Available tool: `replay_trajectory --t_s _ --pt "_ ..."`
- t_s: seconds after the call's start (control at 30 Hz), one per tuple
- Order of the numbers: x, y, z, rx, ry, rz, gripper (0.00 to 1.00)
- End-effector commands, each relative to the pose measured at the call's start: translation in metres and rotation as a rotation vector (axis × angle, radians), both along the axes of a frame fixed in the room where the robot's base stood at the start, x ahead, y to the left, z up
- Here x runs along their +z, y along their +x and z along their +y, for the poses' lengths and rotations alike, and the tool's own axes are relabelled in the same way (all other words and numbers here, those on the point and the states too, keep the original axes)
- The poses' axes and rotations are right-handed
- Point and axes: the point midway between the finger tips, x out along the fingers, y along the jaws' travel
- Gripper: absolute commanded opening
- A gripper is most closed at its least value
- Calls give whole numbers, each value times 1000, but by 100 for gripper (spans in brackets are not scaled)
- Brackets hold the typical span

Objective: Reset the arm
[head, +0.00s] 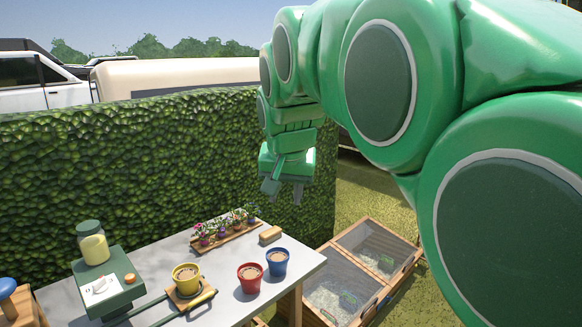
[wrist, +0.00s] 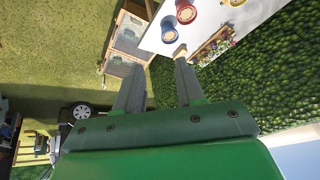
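My gripper (head: 284,188) hangs from my raised green arm above the far right end of the table, in front of the hedge. In the wrist view my gripper (wrist: 158,80) shows two grey fingers spread apart with nothing between them. The grey table (head: 232,295) lies below it. The gripper touches nothing in either view.
On the table stand a yellow pot (head: 187,278), a red pot (head: 249,277), a blue pot (head: 277,261), a flower tray (head: 229,238), a tan block (head: 270,234) and a scale (head: 108,292) with a jar (head: 92,243). A hedge (head: 150,150) stands behind. Wooden cold frames (head: 325,305) stand right.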

Motion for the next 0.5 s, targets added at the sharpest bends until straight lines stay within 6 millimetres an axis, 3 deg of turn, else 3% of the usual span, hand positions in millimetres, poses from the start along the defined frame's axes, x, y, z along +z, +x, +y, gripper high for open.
replay_trajectory --t_s 0.27,0.5 --pt "-5 -46 -40 27 33 -30 38" --pt "-32 -94 -72 50 39 -13 38"
